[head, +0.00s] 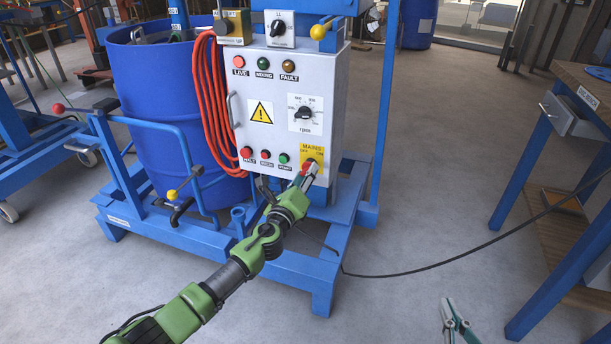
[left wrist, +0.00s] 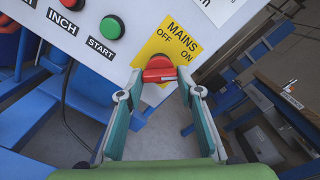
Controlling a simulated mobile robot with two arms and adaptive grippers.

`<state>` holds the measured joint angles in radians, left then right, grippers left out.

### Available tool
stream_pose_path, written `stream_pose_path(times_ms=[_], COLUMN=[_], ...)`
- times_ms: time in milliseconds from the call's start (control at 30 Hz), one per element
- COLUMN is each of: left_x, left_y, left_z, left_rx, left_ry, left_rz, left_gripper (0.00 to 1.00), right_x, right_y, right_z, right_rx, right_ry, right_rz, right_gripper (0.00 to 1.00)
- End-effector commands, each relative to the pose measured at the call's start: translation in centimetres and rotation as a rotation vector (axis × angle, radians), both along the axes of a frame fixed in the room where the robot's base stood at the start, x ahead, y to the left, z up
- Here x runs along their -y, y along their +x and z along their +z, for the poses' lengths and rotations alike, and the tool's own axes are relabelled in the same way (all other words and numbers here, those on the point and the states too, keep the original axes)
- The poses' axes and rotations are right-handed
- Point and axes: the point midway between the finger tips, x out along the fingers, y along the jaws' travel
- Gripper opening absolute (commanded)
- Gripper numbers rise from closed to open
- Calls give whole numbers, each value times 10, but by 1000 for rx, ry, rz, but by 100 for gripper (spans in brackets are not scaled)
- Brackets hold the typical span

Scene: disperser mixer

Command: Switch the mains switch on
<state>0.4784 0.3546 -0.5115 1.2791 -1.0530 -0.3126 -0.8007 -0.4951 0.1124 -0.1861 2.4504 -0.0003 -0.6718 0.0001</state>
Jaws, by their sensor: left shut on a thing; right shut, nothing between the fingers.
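The red mains switch (left wrist: 159,70) sits on a yellow plate (left wrist: 172,42) marked MAINS, with OFF on the left and ON on the right. In the head view the plate (head: 311,152) is at the lower right corner of the grey control box (head: 262,135). My left gripper (head: 306,172) is at the switch, its fingers on either side of the red handle and shut on it. The fingers partly hide the handle, and I cannot tell surely which mark it points to. My right gripper (head: 456,318) is shut and empty, low over the floor at the lower right.
The box carries a speed dial (head: 303,113), lamps and push buttons, including the green START button (left wrist: 112,27). Orange hose (head: 201,85) hangs at its left by a blue drum (head: 160,100). A black cable (head: 420,272) crosses the floor towards a workbench (head: 560,140).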

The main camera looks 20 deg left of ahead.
Motion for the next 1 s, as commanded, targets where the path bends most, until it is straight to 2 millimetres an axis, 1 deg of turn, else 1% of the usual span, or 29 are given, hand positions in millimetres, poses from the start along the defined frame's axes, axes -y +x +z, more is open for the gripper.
stream_pose_path(times_ms=[233,267,300,633,733,867,1000], left_x=[0,0,0,0,-1,-1,-2], left_y=[0,0,0,0,-4,-19,-45], left_z=[-2,-2,-2,0,-1,-2,-2], left_rx=[-2,-2,-2,-1,-1,-1,-3], left_ry=[5,5,4,2,2,3,3], left_rz=[-1,-1,-1,-1,0,-1,-1], left_gripper=[12,41,50,50,50,50,50], right_x=[0,0,0,0,0,0,0], right_y=[0,0,0,0,-1,0,0], right_z=[0,0,0,0,0,0,0], right_rx=[0,0,0,0,0,0,1], right_ry=[0,0,0,0,0,0,0], right_rz=[0,0,0,0,1,0,0], right_gripper=[0,0,0,0,0,0,0])
